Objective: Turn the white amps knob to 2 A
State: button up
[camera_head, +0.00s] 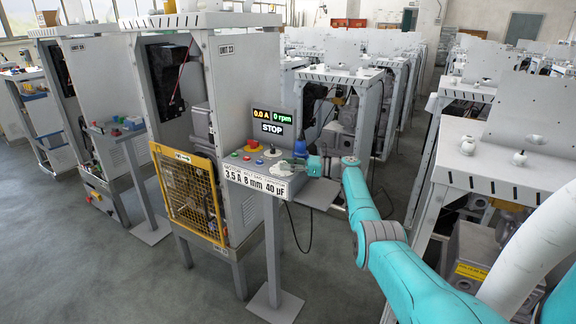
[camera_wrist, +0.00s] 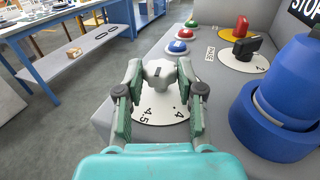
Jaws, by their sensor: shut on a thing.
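The white knob (camera_wrist: 160,73) sits on a round white dial (camera_wrist: 158,108) in the wrist view, with a small dark mark on its top. The numbers 4 and 4.5 show on the near part of the dial; the rest is partly covered by my fingers. My gripper (camera_wrist: 158,80) is shut on the white knob, with one green-padded finger on each side. In the head view my gripper (camera_head: 304,158) is at the right end of the control panel (camera_head: 262,182), and I cannot make out the knob there. The display (camera_head: 272,115) reads 0.0 A and 0 rpm.
A black knob (camera_wrist: 240,46) on another dial and a red knob (camera_wrist: 241,27) stand close by. Green, red and blue buttons (camera_wrist: 177,46) line the panel's edge. A large blue cylinder (camera_wrist: 285,105) stands just right of my gripper. A yellow mesh guard (camera_head: 187,190) is left of the panel.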

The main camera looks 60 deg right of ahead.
jog(key=shift+f+y, duration=0.1)
jog(key=shift+y, duration=0.2)
dwell(0.4)
jog(key=o, duration=1.2)
jog(key=shift+c, duration=0.2)
notch_tip(320, 180, up, 10)
